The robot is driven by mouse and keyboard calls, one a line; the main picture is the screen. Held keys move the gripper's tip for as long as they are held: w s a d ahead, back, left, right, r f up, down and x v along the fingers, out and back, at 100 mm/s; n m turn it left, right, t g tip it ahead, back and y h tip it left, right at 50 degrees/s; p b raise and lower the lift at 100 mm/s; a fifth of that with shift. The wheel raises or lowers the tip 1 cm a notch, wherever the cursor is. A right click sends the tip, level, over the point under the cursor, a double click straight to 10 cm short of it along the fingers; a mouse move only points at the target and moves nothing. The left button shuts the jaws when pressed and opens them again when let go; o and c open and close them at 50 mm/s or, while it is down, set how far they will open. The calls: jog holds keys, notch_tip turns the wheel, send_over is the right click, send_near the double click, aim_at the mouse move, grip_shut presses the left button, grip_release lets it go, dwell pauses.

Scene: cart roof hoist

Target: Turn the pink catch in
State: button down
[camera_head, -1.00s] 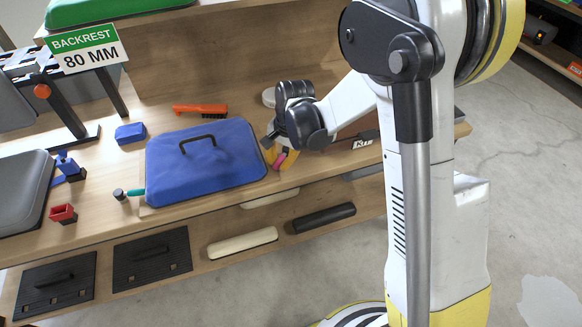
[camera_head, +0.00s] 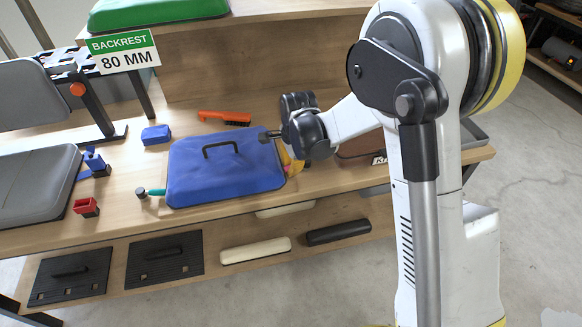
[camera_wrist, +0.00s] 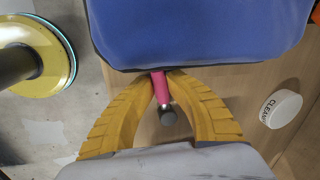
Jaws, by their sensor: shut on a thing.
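The pink catch (camera_wrist: 160,88) sticks out from the edge of the blue cart roof (camera_wrist: 200,30) in the wrist view, with a metal shaft and a dark round end on its near side. My gripper (camera_wrist: 163,78) has its two yellow fingers closed on the pink part from both sides. In the head view the blue roof (camera_head: 225,170) lies on the bench with a black handle on top, and my gripper (camera_head: 290,165) is at its right edge. The catch is mostly hidden by the fingers there. A teal catch (camera_head: 156,192) with a dark knob shows at the roof's left edge.
An orange brush (camera_head: 224,117) lies behind the roof. A blue block (camera_head: 155,134), a red block (camera_head: 86,207) and a grey seat pad (camera_head: 35,185) are on the left. A white round "CLEAN" container (camera_wrist: 281,108) stands to the right in the wrist view.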

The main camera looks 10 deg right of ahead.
dwell(0.4)
jog(key=c, duration=1.3)
grip_release()
jog(key=shift+w, duration=0.1)
notch_tip(320, 180, up, 12)
jog(key=s, duration=0.2)
jog(key=shift+s+d+f, duration=0.15)
jog(key=shift+d, duration=0.2)
jog(key=s+d+r+n+t, duration=0.2)
jog(key=s+d+r+n, duration=0.5)
jog(key=s, duration=0.4)
jog(key=s+d+n+t, duration=0.3)
jog(key=s+n, duration=0.4)
jog(key=s, duration=0.4)
jog(key=shift+s+d+r+n+h, duration=0.3)
jog(key=shift+d+r, duration=0.15)
jog(key=shift+d, duration=0.15)
